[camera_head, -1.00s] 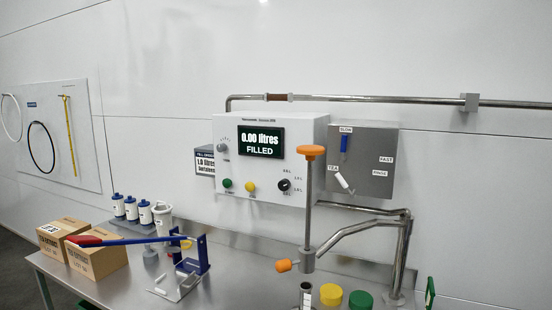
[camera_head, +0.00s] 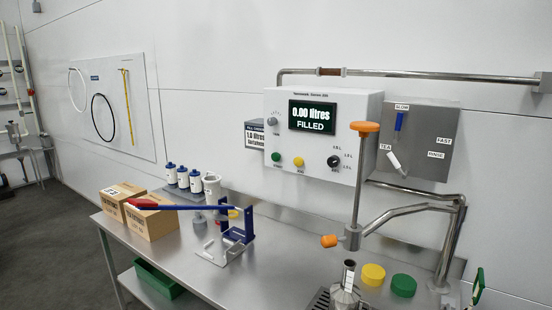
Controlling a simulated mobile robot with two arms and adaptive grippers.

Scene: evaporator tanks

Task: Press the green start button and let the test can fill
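The control box (camera_head: 348,110) is on the wall above the steel bench. Its display (camera_head: 312,117) reads "0.00 litres FILLED". The green start button (camera_head: 276,157) is at its lower left, beside a yellow button (camera_head: 298,161) and a black knob (camera_head: 333,161). A steel can with a narrow, marked neck (camera_head: 346,290) stands at the bottom edge, near the spout pipe; its lower part is cut off. An orange-handled valve (camera_head: 353,238) rises in front of the box. Neither of my grippers shows.
A blue lever press with a red handle (camera_head: 152,206), cardboard boxes (camera_head: 150,222) and white bottles with blue caps (camera_head: 183,177) stand on the left of the bench (camera_head: 270,273). Yellow (camera_head: 373,274) and green (camera_head: 403,285) lids lie at the right. A green crate (camera_head: 158,281) sits below.

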